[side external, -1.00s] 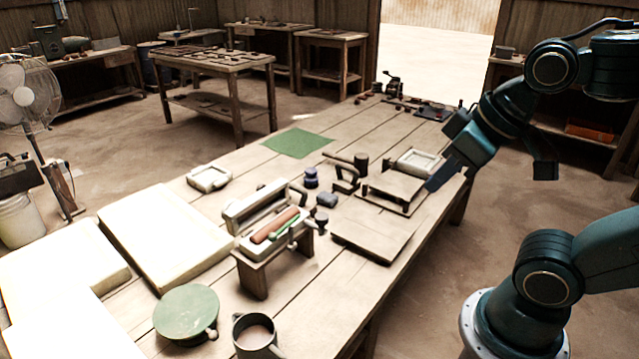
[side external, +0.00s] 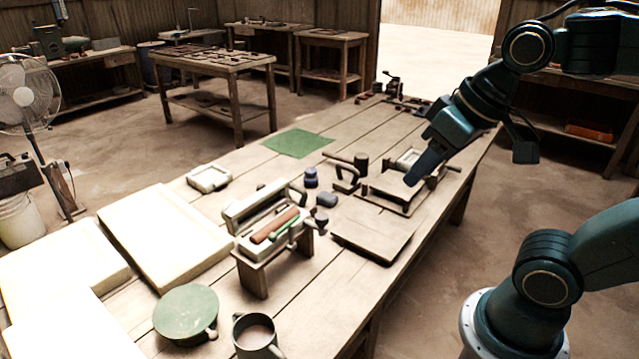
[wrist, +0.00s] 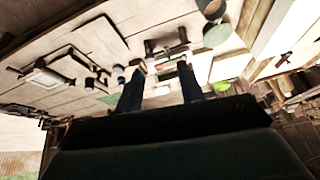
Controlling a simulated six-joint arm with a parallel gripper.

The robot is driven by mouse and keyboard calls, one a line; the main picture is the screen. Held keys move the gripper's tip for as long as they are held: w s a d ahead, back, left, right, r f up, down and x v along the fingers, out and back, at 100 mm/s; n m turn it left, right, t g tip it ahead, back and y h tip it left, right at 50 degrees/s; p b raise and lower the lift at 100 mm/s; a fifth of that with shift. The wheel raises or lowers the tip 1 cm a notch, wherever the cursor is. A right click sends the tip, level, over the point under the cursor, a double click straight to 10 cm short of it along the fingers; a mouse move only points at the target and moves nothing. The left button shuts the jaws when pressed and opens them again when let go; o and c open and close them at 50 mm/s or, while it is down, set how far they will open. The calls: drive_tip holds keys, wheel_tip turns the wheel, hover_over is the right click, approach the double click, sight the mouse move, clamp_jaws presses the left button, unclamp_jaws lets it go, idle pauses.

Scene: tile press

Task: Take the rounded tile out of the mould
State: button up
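My gripper (side external: 411,182) hangs above the far right part of the table, over the dark-framed press board (side external: 393,190). In the wrist view my gripper's two fingers (wrist: 160,84) stand apart with nothing held between them. A pale square mould (side external: 408,157) lies just behind the press board, partly covered by my gripper. A second pale mould (side external: 208,178) with a recess lies at the left edge of the table. I cannot tell which mould holds the rounded tile, and no tile shows clearly.
A small stand holds a tray with a red-brown roller (side external: 275,225). A flat board (side external: 372,238) lies in front of the press. A green mat (side external: 298,143), a green round turntable (side external: 187,311) and a mug (side external: 256,337) are on the table. Bare planks show around the mat.

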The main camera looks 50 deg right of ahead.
drive_tip(key=w+r+m+g+y, duration=0.1)
drive_tip(key=w+m+g+y, duration=0.15)
drive_tip(key=w+m, duration=1.1)
drive_tip(key=w+d+f+m+g, duration=0.1)
drive_tip(key=w+d+f, duration=0.2)
drive_tip(key=w+f, duration=0.3)
drive_tip(key=w+d+f+m+g+y, duration=0.1)
drive_tip(key=w+d+f+m+g, duration=0.1)
drive_tip(key=w+f, duration=0.5)
drive_tip(key=w+d, duration=0.1)
drive_tip(key=w, duration=0.5)
drive_tip(key=shift+w+f+y, duration=0.1)
drive_tip(key=shift+f+y, duration=0.05)
drive_tip(key=shift+y, duration=0.2)
hover_over(285, 215)
drive_tip(key=shift+f, duration=3.9)
drive_tip(key=shift+f, duration=0.1)
